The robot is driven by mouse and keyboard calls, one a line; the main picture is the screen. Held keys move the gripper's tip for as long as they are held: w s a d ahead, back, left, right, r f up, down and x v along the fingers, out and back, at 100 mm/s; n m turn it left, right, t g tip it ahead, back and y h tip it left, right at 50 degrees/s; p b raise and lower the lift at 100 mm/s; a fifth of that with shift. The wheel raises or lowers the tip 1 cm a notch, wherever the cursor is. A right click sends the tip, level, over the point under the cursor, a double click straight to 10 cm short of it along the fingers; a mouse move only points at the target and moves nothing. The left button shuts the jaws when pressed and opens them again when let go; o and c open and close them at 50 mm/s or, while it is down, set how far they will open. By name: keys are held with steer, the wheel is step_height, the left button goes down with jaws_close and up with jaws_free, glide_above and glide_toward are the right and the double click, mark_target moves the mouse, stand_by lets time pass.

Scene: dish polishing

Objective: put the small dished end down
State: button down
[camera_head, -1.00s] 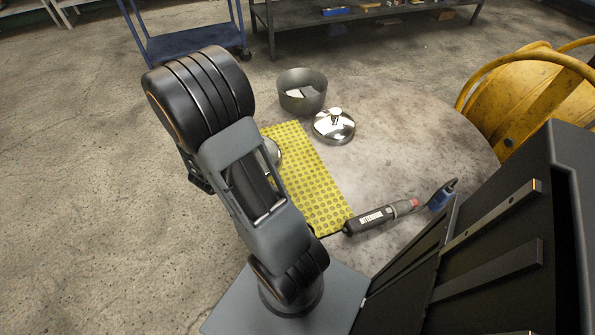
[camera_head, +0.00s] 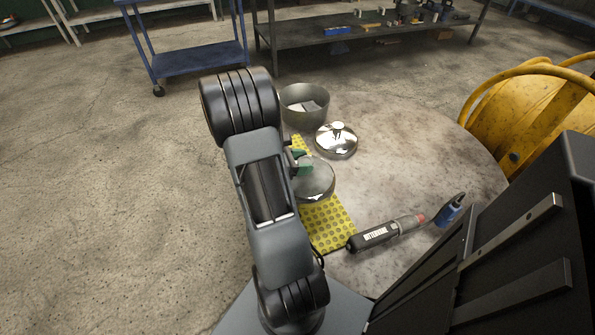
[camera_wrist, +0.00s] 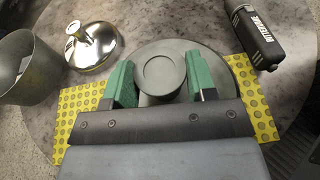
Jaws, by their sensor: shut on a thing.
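My gripper (camera_head: 300,163) is shut on the round knob (camera_wrist: 162,78) of a dull grey dished end (camera_head: 316,183). In the wrist view, green finger pads stand on both sides of the knob, and the dish (camera_wrist: 212,58) spreads out beneath. The dished end is over the middle of the yellow dotted mat (camera_head: 328,222); I cannot tell whether it touches the mat. My arm hides part of the mat. A second, shiny polished dished end (camera_head: 336,142) with a knob sits on the round table behind the mat; it also shows in the wrist view (camera_wrist: 96,45).
A grey open pot (camera_head: 304,106) with pale pieces inside stands at the table's far left. A black polishing tool (camera_head: 385,235) and a blue-black item (camera_head: 450,211) lie at the front right. The right part of the table (camera_head: 420,150) is clear. A yellow drum (camera_head: 535,115) stands beyond.

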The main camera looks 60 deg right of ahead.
steer(key=w+d+f+b, duration=0.1)
steer(key=f, duration=0.1)
steer(key=w+d+f+b, duration=0.1)
steer(key=w+d+f, duration=0.2)
steer(key=d+f, duration=0.1)
steer(key=shift+w+f+b, duration=0.3)
steer(key=shift+w+b, duration=0.1)
step_height(320, 180, down, 3)
steer(key=shift+f+b, duration=0.15)
steer(key=shift+b, duration=0.7)
steer(key=shift+c, duration=2.2)
jaws_free()
steer(key=shift+f, duration=0.15)
